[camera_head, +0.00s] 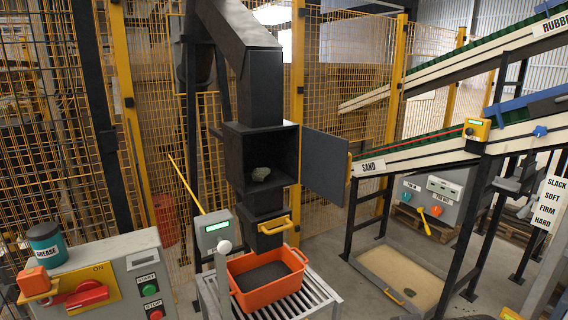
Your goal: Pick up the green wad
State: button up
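The green wad (261,174) is a small, lumpy, grey-green clump. It rests on the floor of a dark open compartment (240,145) in the upright metal chute at the centre. The compartment's door (326,164) stands swung open to the right, with a yellow handle on its far edge. My gripper is not in this view, so its state and distance from the wad do not show.
Below are a yellow-handled drawer (274,226) and an orange bin (268,285) of dark material on a roller stand (318,290). A control panel (110,280) stands left. A conveyor (420,145) and sand tray (365,262) are right.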

aim_at(258, 174)
jog(key=i+l+u, duration=0.5)
jog(key=l, duration=0.25)
jog(key=i+l+u, duration=0.15)
jog(key=l+u, duration=0.3)
jog(key=l, duration=0.35)
jog(key=i+l+u, duration=0.1)
jog(key=l+u, duration=0.4)
jog(key=l, duration=0.4)
jog(key=k+l+u, duration=0.1)
jog(key=l+u, duration=0.35)
jog(key=l, duration=0.45)
jog(key=i+j+z, duration=0.2)
jog(key=j+z, duration=0.15)
jog(key=j, duration=0.75)
jog(key=i+j+z, duration=0.1)
jog(key=j+z, duration=0.3)
jog(key=j, duration=0.75)
